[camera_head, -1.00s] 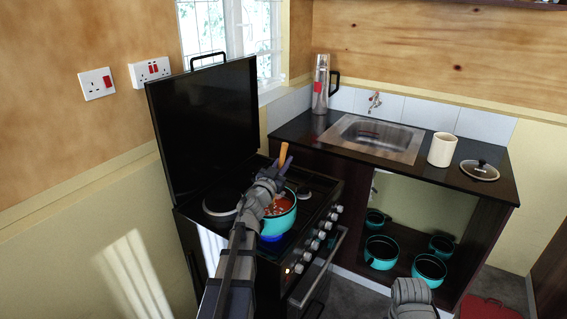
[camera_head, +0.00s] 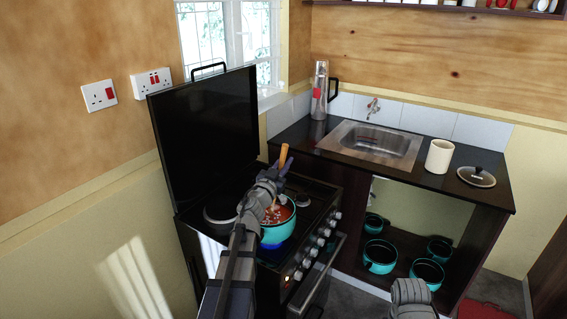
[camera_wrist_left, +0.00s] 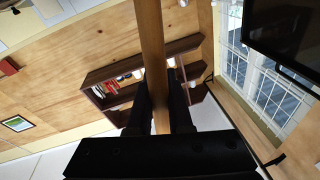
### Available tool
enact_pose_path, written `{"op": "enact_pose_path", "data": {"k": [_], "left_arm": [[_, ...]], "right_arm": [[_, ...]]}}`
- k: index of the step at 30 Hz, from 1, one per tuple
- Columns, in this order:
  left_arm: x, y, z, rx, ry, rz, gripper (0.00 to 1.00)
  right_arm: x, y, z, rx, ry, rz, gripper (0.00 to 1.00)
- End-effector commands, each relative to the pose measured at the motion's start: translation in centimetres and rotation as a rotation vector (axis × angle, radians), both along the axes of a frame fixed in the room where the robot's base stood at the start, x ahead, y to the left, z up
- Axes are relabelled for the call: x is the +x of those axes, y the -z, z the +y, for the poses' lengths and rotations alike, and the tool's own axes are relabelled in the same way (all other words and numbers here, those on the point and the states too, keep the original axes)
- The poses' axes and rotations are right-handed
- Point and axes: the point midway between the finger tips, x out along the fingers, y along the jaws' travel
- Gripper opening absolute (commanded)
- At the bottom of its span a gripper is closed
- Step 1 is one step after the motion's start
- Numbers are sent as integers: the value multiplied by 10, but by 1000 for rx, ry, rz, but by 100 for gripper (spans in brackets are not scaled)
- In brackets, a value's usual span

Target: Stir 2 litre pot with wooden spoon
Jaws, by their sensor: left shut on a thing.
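The teal pot (camera_head: 279,232) with reddish food in it stands on the front of the black stove. My left gripper (camera_head: 268,182) is above the pot's rim, shut on the wooden spoon (camera_head: 284,154). The spoon's handle end sticks up above the gripper, and its lower end is hidden behind the gripper or in the food. In the left wrist view the spoon's shaft (camera_wrist_left: 152,60) runs between the two dark fingers (camera_wrist_left: 160,105). Part of my right arm shows at the bottom edge; its fingers are not visible.
The stove's raised black lid (camera_head: 205,135) stands behind the burners. To the right is a counter with a sink (camera_head: 370,143), a flask (camera_head: 319,90), a cream mug (camera_head: 439,157) and a glass lid (camera_head: 476,174). Several teal pots (camera_head: 380,257) sit in the open cupboard below.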

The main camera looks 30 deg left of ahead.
Motion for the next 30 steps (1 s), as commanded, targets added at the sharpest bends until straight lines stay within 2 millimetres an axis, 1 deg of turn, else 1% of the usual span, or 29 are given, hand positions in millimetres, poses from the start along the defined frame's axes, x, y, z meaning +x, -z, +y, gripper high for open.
{"op": "enact_pose_path", "data": {"k": [1, 21, 30], "left_arm": [[0, -8, -1, 0, 0, 0, 0], [-1, -57, -12, 0, 1, -1, 0], [-1, -56, -12, 0, 1, 0, 0]], "right_arm": [[0, -8, 0, 0, 0, 0, 50], [0, -57, 0, 0, 0, 0, 50], [0, -56, 0, 0, 0, 0, 50]]}}
